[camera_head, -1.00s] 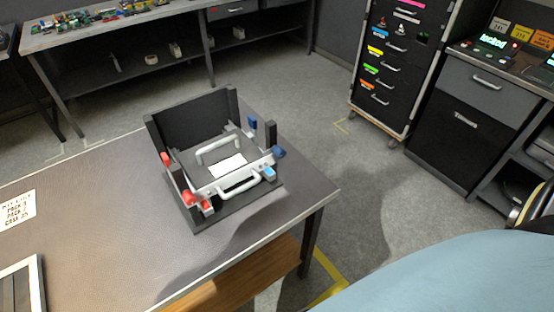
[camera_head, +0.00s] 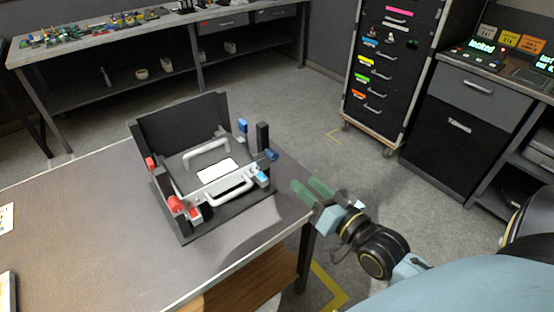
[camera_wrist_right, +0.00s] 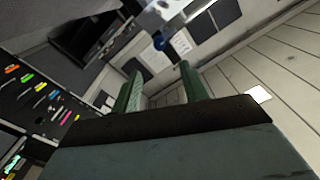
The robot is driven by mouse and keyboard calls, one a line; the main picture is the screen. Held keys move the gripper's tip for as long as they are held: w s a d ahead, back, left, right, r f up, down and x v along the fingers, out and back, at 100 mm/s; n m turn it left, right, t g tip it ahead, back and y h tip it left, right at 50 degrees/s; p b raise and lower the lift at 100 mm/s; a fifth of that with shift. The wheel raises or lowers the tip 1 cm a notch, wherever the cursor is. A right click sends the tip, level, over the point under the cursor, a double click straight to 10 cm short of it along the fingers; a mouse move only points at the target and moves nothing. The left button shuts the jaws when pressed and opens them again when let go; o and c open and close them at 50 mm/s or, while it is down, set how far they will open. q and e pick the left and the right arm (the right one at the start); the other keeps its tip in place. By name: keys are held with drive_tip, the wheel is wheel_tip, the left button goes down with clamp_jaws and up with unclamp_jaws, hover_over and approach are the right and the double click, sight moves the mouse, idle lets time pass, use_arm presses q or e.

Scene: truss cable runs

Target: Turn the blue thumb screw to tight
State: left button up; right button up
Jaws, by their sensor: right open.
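The blue thumb screw (camera_head: 271,155) is a round dark blue knob at the right end of the grey front bar of a black open-topped fixture (camera_head: 182,125) on the table. In the right wrist view a blue knob (camera_wrist_right: 159,41) shows under a pale metal part, beyond the fingertips and between their lines. My right gripper (camera_head: 306,186) has green fingers, apart and empty. It is in the air just right of the fixture and touches nothing. It also shows in the right wrist view (camera_wrist_right: 160,76). My left gripper is not in view.
The fixture also bears red clamps (camera_head: 175,204), a light blue part (camera_head: 263,176), a blue upright part (camera_head: 242,126) and pale handles (camera_head: 228,190). A black post (camera_head: 262,136) stands close behind the knob. A drawer cabinet (camera_head: 385,75) stands farther back.

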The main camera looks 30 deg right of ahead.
sight(275, 157)
drive_tip(key=w, duration=0.6)
drive_tip(key=w+b, duration=0.1)
drive_tip(key=w, duration=0.3)
drive_tip(key=shift+w+a, duration=0.1)
drive_tip(key=shift+a, duration=0.3)
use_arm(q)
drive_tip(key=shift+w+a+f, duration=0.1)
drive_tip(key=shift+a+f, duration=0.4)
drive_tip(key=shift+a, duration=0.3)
use_arm(e)
drive_tip(key=shift+w, duration=0.7)
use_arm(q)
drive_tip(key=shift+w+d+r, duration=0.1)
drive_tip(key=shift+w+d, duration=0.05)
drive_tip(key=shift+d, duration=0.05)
use_arm(e)
clamp_jaws()
